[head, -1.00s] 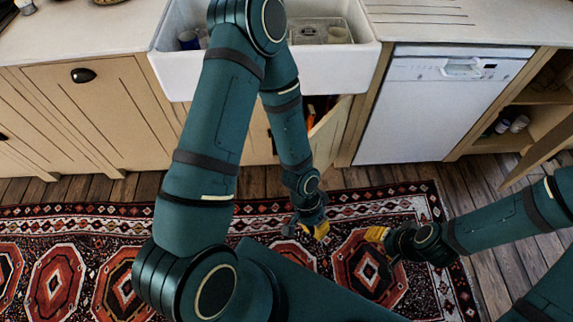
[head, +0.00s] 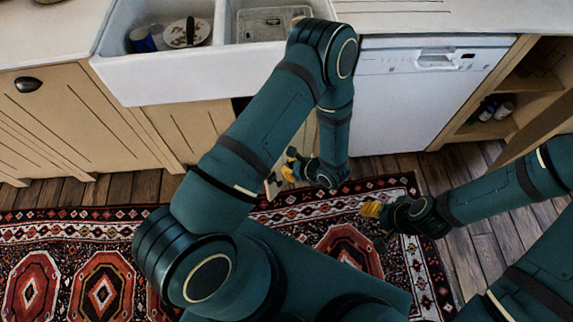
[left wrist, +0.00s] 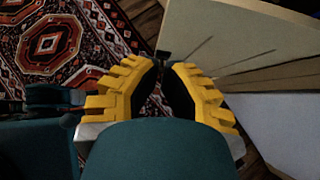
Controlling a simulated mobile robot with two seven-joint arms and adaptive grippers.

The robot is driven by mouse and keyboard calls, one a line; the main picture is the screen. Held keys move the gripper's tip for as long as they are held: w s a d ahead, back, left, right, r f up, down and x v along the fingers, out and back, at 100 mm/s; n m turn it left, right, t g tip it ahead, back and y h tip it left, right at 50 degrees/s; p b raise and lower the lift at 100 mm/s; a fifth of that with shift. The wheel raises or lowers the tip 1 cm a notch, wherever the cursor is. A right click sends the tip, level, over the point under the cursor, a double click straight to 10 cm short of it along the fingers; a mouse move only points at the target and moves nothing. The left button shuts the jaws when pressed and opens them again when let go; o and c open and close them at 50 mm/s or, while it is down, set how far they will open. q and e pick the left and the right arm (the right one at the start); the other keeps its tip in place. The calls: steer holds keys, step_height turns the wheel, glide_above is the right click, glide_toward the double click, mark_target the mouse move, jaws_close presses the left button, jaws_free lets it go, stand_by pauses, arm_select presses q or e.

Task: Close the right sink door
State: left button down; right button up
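The right sink door is partly open below the white sink (head: 180,75). In the head view my left arm hides most of it; a pale piece (head: 272,186) with a small dark fitting, apparently its free edge, shows beside the left gripper. In the left wrist view the pale door panel (left wrist: 235,40) fills the upper right. My left gripper (head: 291,165) is in front of the cabinet by this edge.
A white dishwasher (head: 415,105) stands right of the sink cabinet. An open shelf cabinet (head: 500,100) with bottles is farther right. The closed left cabinet fronts (head: 75,125) are clear. A patterned rug (head: 65,265) covers the wooden floor.

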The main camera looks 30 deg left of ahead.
arm_select(q)
steer(key=w+a+f+b, duration=0.1)
steer(key=w+a+f, duration=0.1)
steer(key=a+f, duration=0.3)
steer(key=a, duration=0.4)
steer(key=shift+f, duration=0.15)
arm_select(e)
steer(key=shift+w+f, duration=0.25)
steer(key=shift+f, duration=0.65)
arm_select(q)
steer(key=shift+a+b, duration=0.3)
